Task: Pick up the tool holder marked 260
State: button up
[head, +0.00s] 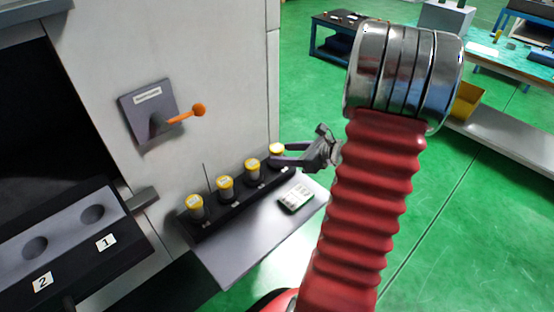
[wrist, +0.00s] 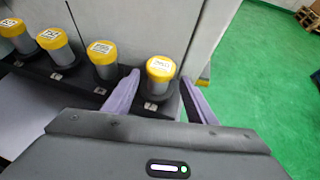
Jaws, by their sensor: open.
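Several tool holders with yellow caps stand upright in a row on a dark rack. The rightmost holder (wrist: 160,72), grey below its cap, stands between my open fingers in the wrist view; it also shows at the far end of the row in the head view (head: 277,150). Its cap marking is too small to read surely. My gripper (wrist: 159,84) has one finger on each side of this holder, and I cannot tell whether either touches it. In the head view my gripper (head: 277,155) reaches in from the right. The neighbouring holder (wrist: 103,56) stands just left of the left finger.
The rack (head: 236,198) sits on a grey shelf against a pale machine wall (head: 200,50). An orange-handled lever (head: 185,116) juts from the wall above.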

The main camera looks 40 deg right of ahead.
jog(key=x, duration=0.4)
jog(key=shift+a, duration=0.1)
jog(key=shift+c, duration=0.2)
jog(key=shift+r, duration=0.1)
grip_shut()
dwell(0.6)
jog(key=shift+r, duration=0.1)
notch_tip(320, 180, up, 10)
jog(key=shift+f, duration=0.1)
dwell(0.5)
dwell(0.5)
